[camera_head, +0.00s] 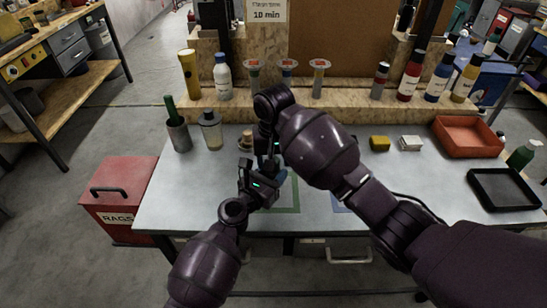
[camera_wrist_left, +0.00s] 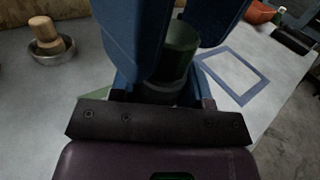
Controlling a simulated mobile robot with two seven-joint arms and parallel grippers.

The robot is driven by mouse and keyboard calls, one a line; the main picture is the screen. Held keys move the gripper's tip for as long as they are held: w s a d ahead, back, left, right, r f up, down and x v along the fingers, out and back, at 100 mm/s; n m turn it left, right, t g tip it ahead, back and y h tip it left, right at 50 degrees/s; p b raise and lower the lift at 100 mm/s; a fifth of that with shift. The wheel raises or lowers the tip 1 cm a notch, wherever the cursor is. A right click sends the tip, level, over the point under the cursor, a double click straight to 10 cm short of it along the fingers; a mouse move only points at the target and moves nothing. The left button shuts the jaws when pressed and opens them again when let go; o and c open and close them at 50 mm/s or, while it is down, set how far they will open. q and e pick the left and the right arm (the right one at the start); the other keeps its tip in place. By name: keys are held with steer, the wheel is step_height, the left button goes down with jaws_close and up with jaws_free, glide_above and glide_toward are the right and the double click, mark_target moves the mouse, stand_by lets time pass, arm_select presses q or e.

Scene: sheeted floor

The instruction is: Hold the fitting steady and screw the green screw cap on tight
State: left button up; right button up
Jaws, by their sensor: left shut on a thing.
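In the left wrist view, the green screw cap (camera_wrist_left: 181,48) sits upright on top of the dark grey fitting (camera_wrist_left: 172,88), whose lower part is hidden. My left gripper (camera_head: 268,184) is shut on the fitting, low over the table. My right gripper (camera_head: 269,152) points down from above at the same spot. In the left wrist view its two blue fingers (camera_wrist_left: 178,35) flank the cap and partly cover it. I cannot tell whether they press on it. In the head view the arms hide the cap and fitting.
Green (camera_head: 295,194) and blue (camera_wrist_left: 243,79) outlines mark the grey tabletop. A metal bowl with a wooden-handled tool (camera_wrist_left: 53,50) stands at the left. Bottles line the back shelf.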

steer(key=n, duration=0.4)
steer(key=shift+n, duration=0.3)
steer(key=n, duration=1.3)
